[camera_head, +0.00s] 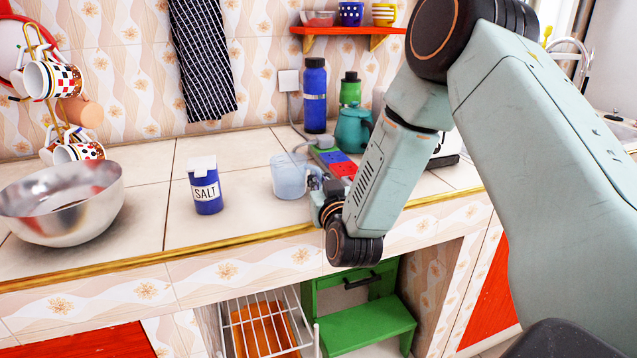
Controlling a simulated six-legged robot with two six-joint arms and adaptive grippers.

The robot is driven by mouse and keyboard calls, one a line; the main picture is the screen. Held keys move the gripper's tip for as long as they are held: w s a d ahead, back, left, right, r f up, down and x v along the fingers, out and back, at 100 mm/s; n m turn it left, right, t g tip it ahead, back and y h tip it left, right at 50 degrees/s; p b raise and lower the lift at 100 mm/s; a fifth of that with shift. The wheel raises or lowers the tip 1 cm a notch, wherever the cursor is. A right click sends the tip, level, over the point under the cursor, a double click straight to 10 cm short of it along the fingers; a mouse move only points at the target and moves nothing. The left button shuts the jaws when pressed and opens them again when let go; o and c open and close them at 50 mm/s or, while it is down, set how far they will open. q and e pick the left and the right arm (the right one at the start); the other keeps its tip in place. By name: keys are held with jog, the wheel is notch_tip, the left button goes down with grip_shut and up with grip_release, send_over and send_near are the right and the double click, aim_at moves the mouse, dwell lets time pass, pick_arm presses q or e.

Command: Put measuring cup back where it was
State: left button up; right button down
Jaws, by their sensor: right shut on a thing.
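The measuring cup (287,177) is a clear, pale blue cup at the middle of the tiled counter, right of the salt container. My right arm comes in from the right, and my right gripper (315,180) is at the cup's right side, shut on it. The fingertips are small and partly hidden by the wrist. The cup looks upright; I cannot tell whether its base touches the counter. My left gripper is not in view.
A blue salt container (205,188) and a metal bowl (62,203) stand to the left. Behind the cup are a power strip (336,160), a teal kettle (353,130) and a blue bottle (315,97). Bare counter (240,215) lies between salt and cup.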

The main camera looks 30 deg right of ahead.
jog(key=shift+s+f, duration=0.1)
jog(key=c, duration=1.5)
grip_release()
jog(key=shift+o, duration=0.2)
